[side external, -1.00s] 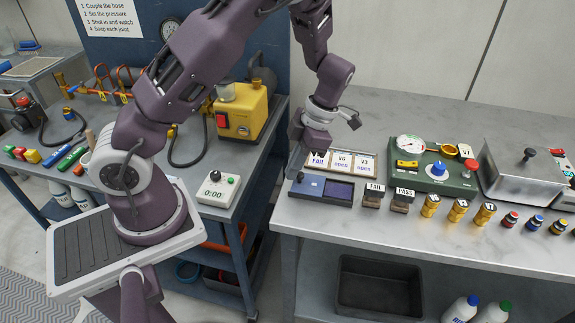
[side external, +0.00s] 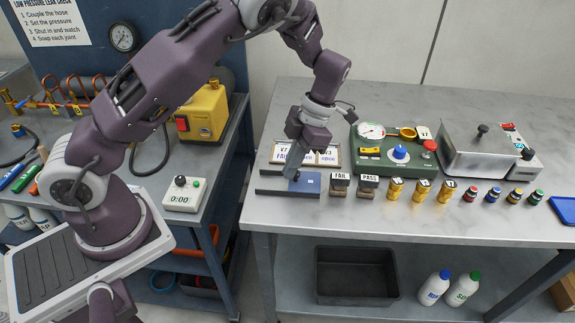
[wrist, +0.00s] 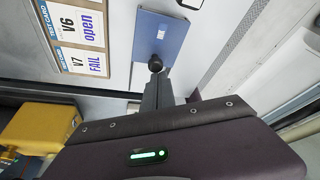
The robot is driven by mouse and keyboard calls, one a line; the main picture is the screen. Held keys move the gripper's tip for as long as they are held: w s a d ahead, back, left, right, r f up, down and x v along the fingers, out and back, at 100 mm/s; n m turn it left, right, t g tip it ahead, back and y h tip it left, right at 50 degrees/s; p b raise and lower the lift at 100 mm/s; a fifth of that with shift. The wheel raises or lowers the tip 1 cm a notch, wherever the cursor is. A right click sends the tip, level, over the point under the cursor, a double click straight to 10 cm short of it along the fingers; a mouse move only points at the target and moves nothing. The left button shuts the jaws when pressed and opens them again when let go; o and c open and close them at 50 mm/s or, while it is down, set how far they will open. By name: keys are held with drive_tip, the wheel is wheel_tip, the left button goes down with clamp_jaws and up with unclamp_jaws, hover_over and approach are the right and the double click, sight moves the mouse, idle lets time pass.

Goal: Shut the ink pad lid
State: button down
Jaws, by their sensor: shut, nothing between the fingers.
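The ink pad's blue lid (side external: 308,184), with a small pale label, lies over the pad at the front left of the right-hand bench. It looks flat and down, and the dark pad is hidden. A grey flat part (side external: 270,190) of the ink pad extends to its left. The lid also shows as a blue rectangle in the wrist view (wrist: 165,38). My gripper (side external: 291,175) is shut and empty, pointing down at the lid's left end. In the wrist view its fingertips (wrist: 155,68) overlap the lid's near edge; I cannot tell whether they touch.
Test cards (side external: 325,156) lie behind the pad. FAIL (side external: 339,185) and PASS (side external: 368,185) stamps stand close to its right, then brass fittings (side external: 395,190) and small bottles. A green gauge box (side external: 395,150) stands behind them. The bench's front edge is close in front.

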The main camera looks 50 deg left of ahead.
sight(289, 183)
drive_tip(key=shift+w+d, duration=0.2)
drive_tip(key=shift+d, duration=0.1)
drive_tip(key=s, duration=0.1)
drive_tip(key=s+a, duration=0.1)
drive_tip(key=s, duration=0.1)
drive_tip(key=shift+s+a+r, duration=0.25)
drive_tip(key=shift+s+r, duration=0.15)
drive_tip(key=s+a+v, duration=0.1)
drive_tip(key=v, duration=0.9)
drive_tip(key=s+d+r+m+t+h, duration=0.1)
drive_tip(key=s+r+m+t+h, duration=0.15)
drive_tip(key=s+r+m, duration=0.55)
drive_tip(key=s+r+m+t, duration=0.2)
drive_tip(key=s+m, duration=0.4)
drive_tip(key=m, duration=0.6)
drive_tip(key=s+d+r+m+t+y, duration=0.1)
drive_tip(key=s+m+t, duration=0.4)
drive_tip(key=m, duration=0.7)
drive_tip(key=shift+s+d+r, duration=0.25)
drive_tip(key=shift+s+r, duration=0.5)
drive_tip(key=shift+s, duration=0.1)
